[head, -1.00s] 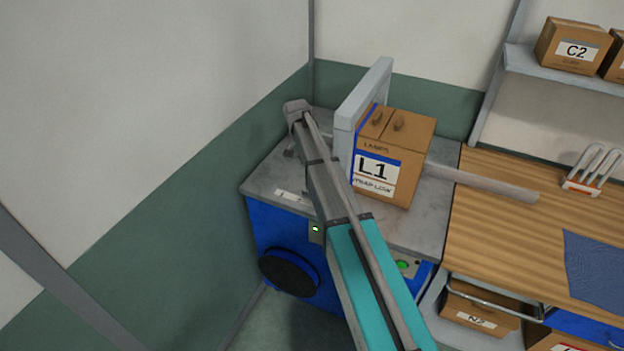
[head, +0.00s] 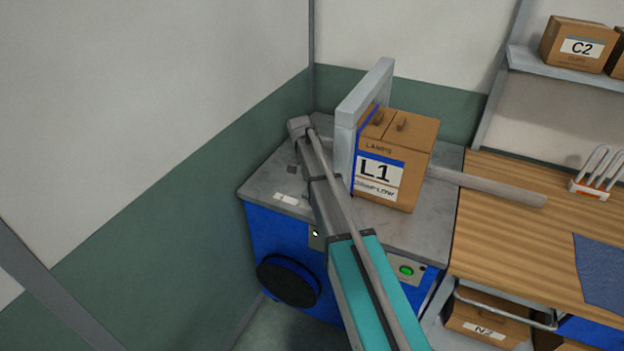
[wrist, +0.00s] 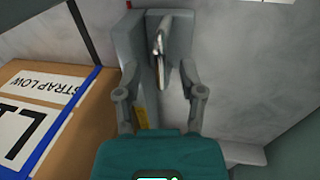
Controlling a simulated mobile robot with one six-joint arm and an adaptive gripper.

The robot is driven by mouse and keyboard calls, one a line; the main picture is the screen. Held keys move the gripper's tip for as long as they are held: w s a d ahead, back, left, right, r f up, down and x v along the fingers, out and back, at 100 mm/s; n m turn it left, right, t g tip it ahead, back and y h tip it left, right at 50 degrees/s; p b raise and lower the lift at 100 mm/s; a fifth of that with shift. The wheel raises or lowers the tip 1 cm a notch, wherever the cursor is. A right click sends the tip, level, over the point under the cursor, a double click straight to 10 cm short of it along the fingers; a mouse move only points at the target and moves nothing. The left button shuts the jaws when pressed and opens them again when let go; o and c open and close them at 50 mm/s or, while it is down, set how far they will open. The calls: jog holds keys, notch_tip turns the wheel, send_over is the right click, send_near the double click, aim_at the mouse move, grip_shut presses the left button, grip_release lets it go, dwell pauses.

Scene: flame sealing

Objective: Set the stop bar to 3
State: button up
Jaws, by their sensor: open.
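My gripper (wrist: 160,75) is open in the wrist view, its two fingers spread either side of an upright silver-grey piece (wrist: 162,48). I see no contact, and cannot tell surely whether this piece is the stop bar's handle. In the head view my arm reaches over the left part of the strapping machine's grey top (head: 268,182), and the gripper itself is hidden. A pale scale-like label (head: 288,199) lies near the top's front left edge; its marks are too small to read. The stop bar's setting cannot be read.
A carton marked L1 (head: 398,160) with a blue strap stands against the grey arch (head: 345,128); the carton also shows in the wrist view (wrist: 45,105). A grey bar (head: 490,187) juts right over the wooden bench (head: 500,230). Walls close off the left and back.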

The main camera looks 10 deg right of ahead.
grip_shut()
dwell(0.3)
jog(key=shift+w, duration=0.1)
